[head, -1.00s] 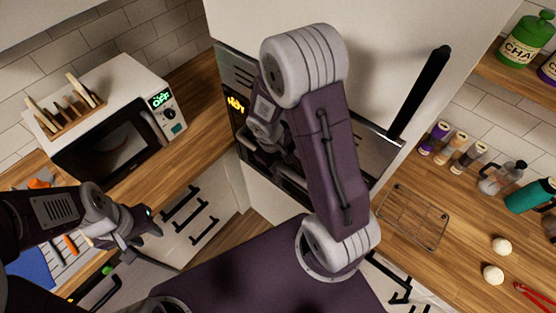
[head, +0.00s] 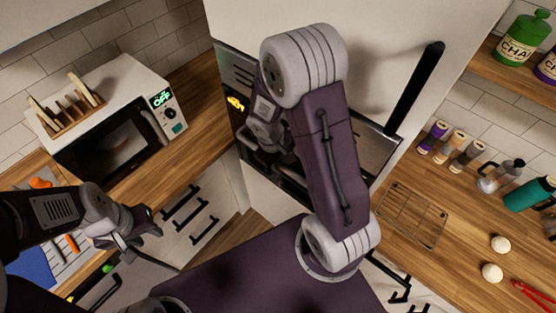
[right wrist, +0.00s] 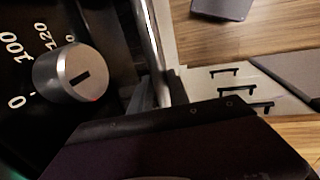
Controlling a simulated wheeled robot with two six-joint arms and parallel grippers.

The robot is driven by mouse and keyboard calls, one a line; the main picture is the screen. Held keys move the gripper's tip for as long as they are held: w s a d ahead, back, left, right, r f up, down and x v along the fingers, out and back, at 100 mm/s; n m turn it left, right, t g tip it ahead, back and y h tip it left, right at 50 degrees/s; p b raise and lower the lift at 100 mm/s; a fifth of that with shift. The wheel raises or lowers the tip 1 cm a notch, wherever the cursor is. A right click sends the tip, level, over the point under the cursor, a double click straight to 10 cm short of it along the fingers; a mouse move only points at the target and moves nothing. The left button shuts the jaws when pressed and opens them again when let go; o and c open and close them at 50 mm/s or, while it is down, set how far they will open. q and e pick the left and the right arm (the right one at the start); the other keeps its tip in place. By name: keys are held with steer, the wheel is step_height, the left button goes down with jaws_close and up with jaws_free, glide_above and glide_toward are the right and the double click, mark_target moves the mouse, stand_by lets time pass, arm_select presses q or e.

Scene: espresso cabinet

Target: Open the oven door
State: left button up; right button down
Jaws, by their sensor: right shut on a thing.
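The oven (head: 236,66) is built into the tall white cabinet, behind my right arm in the head view. It has a small yellow lit display (head: 236,103). My right gripper (head: 278,150) is at the oven front, largely hidden by my own arm. In the right wrist view, a silver bar handle (right wrist: 149,40) runs down to the dark fingers of my right gripper (right wrist: 155,95), which are shut on it. A round metal knob (right wrist: 74,72) with numbers sits left of the handle. The door looks closed, though my arm covers most of it. My left gripper (head: 148,225) is away at lower left, near the white drawers.
A microwave (head: 115,140) with a wooden rack on top stands on the left counter. White drawers (head: 200,230) with black handles are below. A wire rack (head: 412,215), two white balls and bottles occupy the right counter. A long black handle (head: 415,90) juts from the cabinet.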

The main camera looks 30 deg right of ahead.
arm_select(q)
steer(key=shift+s+d, duration=0.1)
arm_select(e)
steer(key=shift+w+a, duration=0.15)
steer(key=shift+w, duration=0.1)
stand_by(0.6)
